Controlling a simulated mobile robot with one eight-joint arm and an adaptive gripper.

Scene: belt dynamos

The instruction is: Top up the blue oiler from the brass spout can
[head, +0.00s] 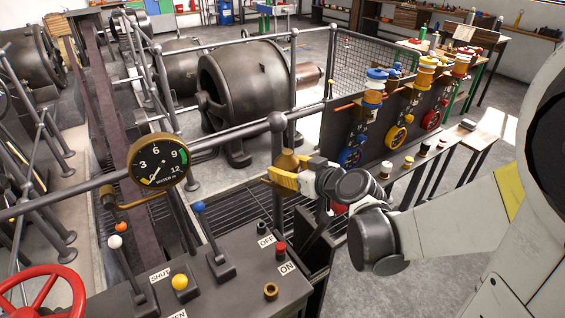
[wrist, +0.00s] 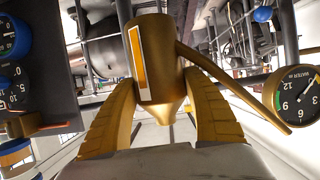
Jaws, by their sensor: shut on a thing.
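My gripper (head: 284,176) has yellow fingers and is shut on the brass spout can (wrist: 155,62). It holds the can in the air above the railing and grating, left of the oiler panel. The blue oiler (head: 374,88), a jar with a blue lid, stands at the left end of the panel, above a blue wheel (head: 350,157). Its oil level is too small to tell.
Yellow (head: 427,72) and red (head: 461,62) oilers stand right of the blue one. A round water gauge (head: 158,165) is on the railing at left. A console with levers, buttons and a red handwheel (head: 45,295) fills the front left. A dynamo (head: 245,95) stands behind.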

